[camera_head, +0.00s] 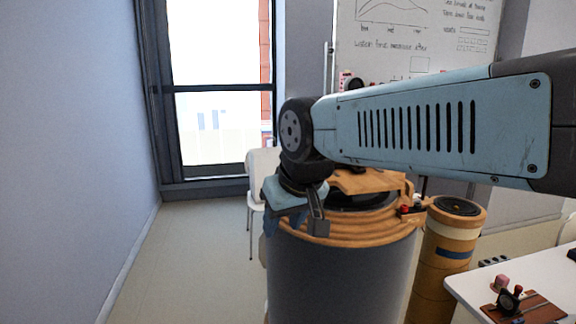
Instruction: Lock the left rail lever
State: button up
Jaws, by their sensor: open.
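A large dark grey cylinder (340,275) with an orange ringed top (375,233) stands in front of me. My gripper (298,222) points down at the left front of that top, with its fingers apart. I see nothing held between them. One finger overlaps the orange rim in the picture; I cannot tell whether it touches. I cannot make out the left rail lever; the gripper and wrist cover that side. A small red-tipped fitting (405,210) shows at the right of the rim.
A narrower tan cylinder (444,250) stands close on the right. A white table (465,285) at the lower right bears a brown board (540,308) with small parts. A white chair (262,165) stands behind. The floor at left is clear.

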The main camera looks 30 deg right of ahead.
jog(key=shift+w, duration=0.2)
jog(key=w+d+r+m+g, duration=0.6)
jog(key=w+d+r+m, duration=1)
jog(key=m, duration=0.5)
jog(key=f, duration=0.9)
jog(key=w+d+f, duration=0.1)
jog(key=f, duration=0.4)
jog(key=shift+f, duration=0.1)
grip_shut()
